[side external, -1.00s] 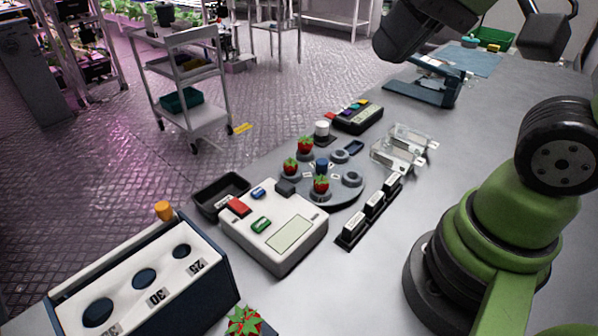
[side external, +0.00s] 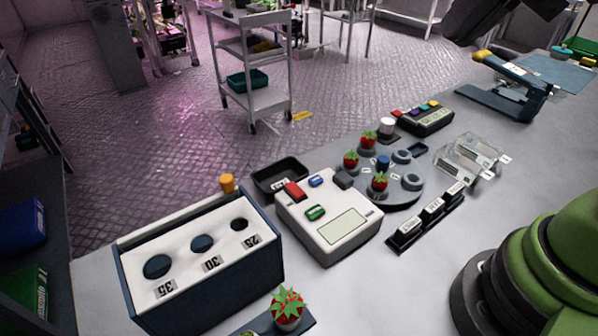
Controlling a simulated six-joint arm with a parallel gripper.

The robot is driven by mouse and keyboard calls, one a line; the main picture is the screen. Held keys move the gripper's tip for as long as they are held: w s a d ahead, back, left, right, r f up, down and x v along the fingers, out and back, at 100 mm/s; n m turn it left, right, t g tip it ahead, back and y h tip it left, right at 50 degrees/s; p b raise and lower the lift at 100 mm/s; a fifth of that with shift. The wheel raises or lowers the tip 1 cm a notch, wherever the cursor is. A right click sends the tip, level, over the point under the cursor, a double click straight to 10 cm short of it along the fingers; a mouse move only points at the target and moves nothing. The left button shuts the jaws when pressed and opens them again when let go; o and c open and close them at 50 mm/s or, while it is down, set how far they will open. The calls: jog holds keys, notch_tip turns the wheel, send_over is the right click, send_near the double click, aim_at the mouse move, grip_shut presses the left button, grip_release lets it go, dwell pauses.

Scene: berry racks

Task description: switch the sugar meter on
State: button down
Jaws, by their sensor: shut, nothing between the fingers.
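The sugar meter is probably the white box (side external: 349,198) on the grey table, near the middle of the side external view. It has a red rocker or button (side external: 295,191), a blue button (side external: 316,181), a green button (side external: 315,212) and a pale display (side external: 344,227). I see no readable digits on the display. A small dark block (side external: 343,179) sits at its back right corner. Dark parts of my arm cross the top right of the picture. My gripper's fingertips do not show, so its place relative to the meter is hidden.
A round grey carousel (side external: 405,194) with several strawberries stands behind the meter, and a black tray (side external: 268,188) at its back left. A sizing box (side external: 200,290) with holes is front left. Labelled black blocks (side external: 433,208) and clear boxes (side external: 468,158) lie to the right.

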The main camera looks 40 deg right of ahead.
jog(key=w+a+f+m+g, duration=0.3)
jog(key=w+a+m, duration=0.15)
jog(key=w, duration=0.45)
jog(key=m+g+h, duration=0.2)
jog(key=m, duration=0.4)
send_over(292, 186)
notch_tip(292, 186, down, 10)
jog(key=shift+r, duration=0.1)
notch_tip(292, 186, down, 14)
jog(key=shift+f, duration=0.2)
